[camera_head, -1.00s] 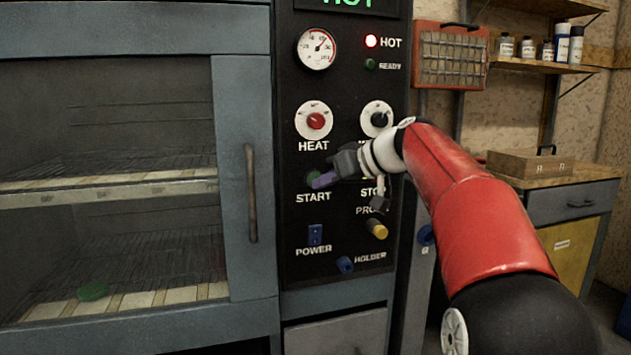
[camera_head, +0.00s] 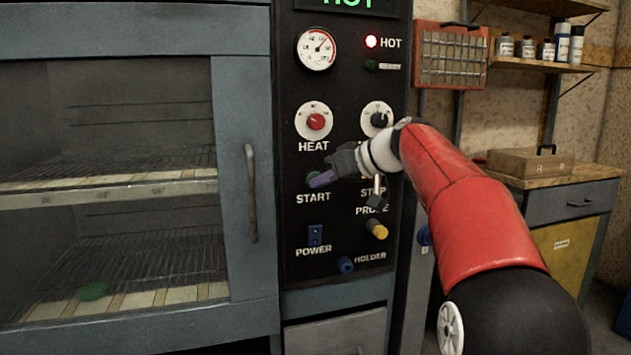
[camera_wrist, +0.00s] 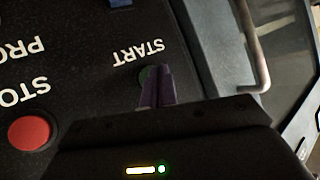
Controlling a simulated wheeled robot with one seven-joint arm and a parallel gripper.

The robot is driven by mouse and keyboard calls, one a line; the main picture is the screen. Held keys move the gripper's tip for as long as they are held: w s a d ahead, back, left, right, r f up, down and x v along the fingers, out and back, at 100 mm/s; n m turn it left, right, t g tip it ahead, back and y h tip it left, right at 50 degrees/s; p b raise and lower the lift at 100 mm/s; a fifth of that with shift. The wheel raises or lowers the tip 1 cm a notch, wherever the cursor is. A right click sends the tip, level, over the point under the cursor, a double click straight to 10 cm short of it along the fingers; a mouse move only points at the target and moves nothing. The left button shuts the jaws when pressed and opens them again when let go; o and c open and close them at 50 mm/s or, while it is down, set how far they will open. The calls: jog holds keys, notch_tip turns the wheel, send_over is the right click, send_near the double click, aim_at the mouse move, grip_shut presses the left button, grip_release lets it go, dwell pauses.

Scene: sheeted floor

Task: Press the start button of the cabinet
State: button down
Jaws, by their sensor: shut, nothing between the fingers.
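The cabinet's black control panel (camera_head: 340,215) stands right of the glass door. The green start button (camera_head: 313,177) sits above the word START and is partly hidden by my gripper. My gripper (camera_head: 320,180) is shut and empty, with its purple fingertips right at the start button. In the wrist view the start button (camera_wrist: 147,74) shows as a dark green disc beside the fingertips (camera_wrist: 158,72), which overlap its edge. I cannot tell whether they touch it or whether it is pushed in.
The red stop button (camera_wrist: 29,133) lies beside my gripper in the wrist view. The heat knob (camera_head: 316,121) is above the start button and the blue power switch (camera_head: 315,234) below. A door handle (camera_head: 251,193) stands out to the left. A yellow knob (camera_head: 377,229) is lower right.

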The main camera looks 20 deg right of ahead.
jog(key=shift+w, duration=0.3)
jog(key=shift+s, duration=0.15)
dwell(0.4)
jog(key=shift+s+b, duration=0.55)
jog(key=shift+s, duration=0.1)
jog(key=shift+s+d+b, duration=0.1)
jog(key=shift+s+b, duration=1.7)
jog(key=shift+s, duration=0.7)
jog(key=shift+f, duration=0.1)
